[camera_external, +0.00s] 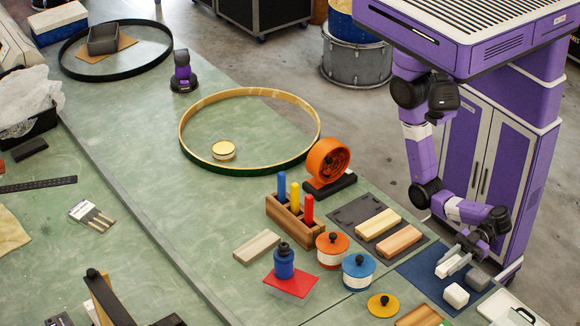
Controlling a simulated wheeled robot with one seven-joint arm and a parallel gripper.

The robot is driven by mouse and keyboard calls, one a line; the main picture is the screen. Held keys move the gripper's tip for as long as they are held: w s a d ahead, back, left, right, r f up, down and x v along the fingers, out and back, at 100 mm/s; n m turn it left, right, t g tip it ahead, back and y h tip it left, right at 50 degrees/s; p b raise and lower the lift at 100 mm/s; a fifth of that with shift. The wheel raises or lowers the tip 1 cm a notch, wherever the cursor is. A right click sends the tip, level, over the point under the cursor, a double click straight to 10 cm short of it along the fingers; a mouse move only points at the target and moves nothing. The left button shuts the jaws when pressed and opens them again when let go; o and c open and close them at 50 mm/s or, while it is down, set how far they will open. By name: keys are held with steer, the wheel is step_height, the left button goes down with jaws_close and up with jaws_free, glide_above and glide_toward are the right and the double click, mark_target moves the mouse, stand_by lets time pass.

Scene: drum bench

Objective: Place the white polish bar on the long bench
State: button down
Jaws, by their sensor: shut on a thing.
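My gripper (462,254) is at the lower right, above the dark blue mat (418,272). It is shut on a pale, long bar that looks like the white polish bar (453,264). The dark gripper body hides part of the bar, and the view is too small to show its ends clearly. A small white block (455,295) lies on the mat just below, and a grey block (478,279) lies to its right. The long green bench (150,170) runs from the upper left to the lower right.
Left of the mat stand an orange pot (332,249), a blue pot (358,271) and a dark board (350,214) with two wooden blocks. A blue bottle (284,262) stands on a red card. A large hoop (184,135) lies farther back. Bench surface left of the hoop is clear.

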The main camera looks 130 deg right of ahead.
step_height(320, 180, up, 16)
steer(key=a+n+y, duration=0.4)
steer(key=a+y, duration=0.1)
steer(key=a, duration=0.1)
steer(key=g+y, duration=0.1)
glide_above(455, 266)
step_height(455, 266, down, 14)
steer(key=shift+a+f, duration=0.1)
steer(key=shift+f, duration=0.15)
steer(key=shift+f+b, duration=0.4)
steer(key=shift+f, duration=2.05)
